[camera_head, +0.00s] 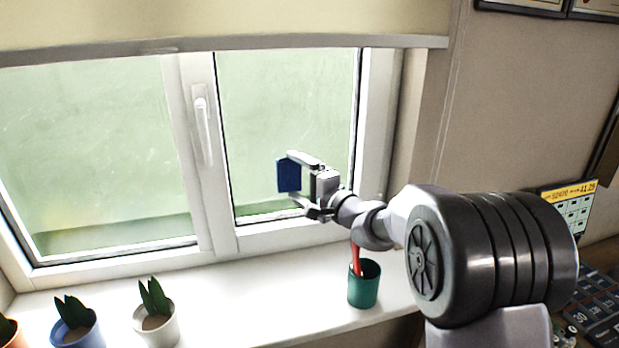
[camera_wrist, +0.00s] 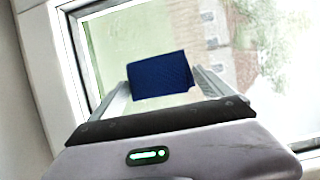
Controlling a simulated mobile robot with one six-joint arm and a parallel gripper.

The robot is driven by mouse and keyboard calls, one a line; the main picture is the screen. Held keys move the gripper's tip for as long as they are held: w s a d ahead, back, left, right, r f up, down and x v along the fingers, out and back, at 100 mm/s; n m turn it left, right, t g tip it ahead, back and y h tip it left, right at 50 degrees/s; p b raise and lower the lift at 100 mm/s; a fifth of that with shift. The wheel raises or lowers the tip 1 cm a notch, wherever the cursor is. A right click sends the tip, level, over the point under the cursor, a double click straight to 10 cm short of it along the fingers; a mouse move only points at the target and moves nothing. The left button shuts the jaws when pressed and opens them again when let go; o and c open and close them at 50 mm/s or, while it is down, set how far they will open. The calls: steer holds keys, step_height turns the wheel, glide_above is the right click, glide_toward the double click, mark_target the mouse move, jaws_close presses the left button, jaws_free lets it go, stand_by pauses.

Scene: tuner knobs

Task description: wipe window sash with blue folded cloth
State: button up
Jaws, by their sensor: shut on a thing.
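The blue folded cloth (camera_head: 289,175) is a small dark blue block held upright between the fingers of my gripper (camera_head: 296,181). In the wrist view the cloth (camera_wrist: 160,75) sits between the two fingertips of my gripper (camera_wrist: 160,82). The right window sash (camera_head: 285,125) has a white frame and hazy, streaked glass, and the cloth is in front of its lower right part. I cannot tell whether the cloth touches the glass. The left sash (camera_head: 90,150) is also hazy. A white handle (camera_head: 203,125) is on the frame between them.
On the white sill (camera_head: 240,300) stand a green cup (camera_head: 364,285) with a red item (camera_head: 355,257), a white plant pot (camera_head: 157,327) and a blue plant pot (camera_head: 75,330). A blind (camera_head: 220,25) hangs above. The sill's middle is clear. A calendar (camera_head: 570,208) is at right.

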mark_target(301, 167)
steer(key=shift+s+a, duration=0.2)
steer(key=shift+a, duration=0.45)
steer(key=shift+r+p, duration=0.55)
steer(key=shift+r, duration=0.7)
steer(key=d, duration=0.1)
steer(key=w+d+b, duration=0.1)
steer(key=d, duration=0.1)
steer(key=shift+d+f, duration=0.15)
steer(key=shift+d, duration=0.05)
steer(key=shift+w+d, duration=0.4)
steer(key=shift+d, duration=1)
steer(key=shift+w+d, duration=0.4)
steer(key=shift+d, duration=0.95)
steer(key=shift+w+d, duration=0.4)
steer(key=shift+d, duration=1)
steer(key=shift+s+a, duration=0.55)
steer(key=shift+a, duration=1.4)
steer(key=shift+s+a, duration=0.6)
steer(key=shift+a, duration=1.35)
steer(key=shift+s+a, duration=0.55)
steer(key=shift+a, duration=1.4)
steer(key=shift+s+d, duration=0.25)
steer(key=shift+s, duration=0.7)
steer(key=shift+s+d, duration=0.3)
steer(key=shift+s, duration=0.6)
steer(key=shift+s+d, duration=0.25)
steer(key=shift+s, duration=0.7)
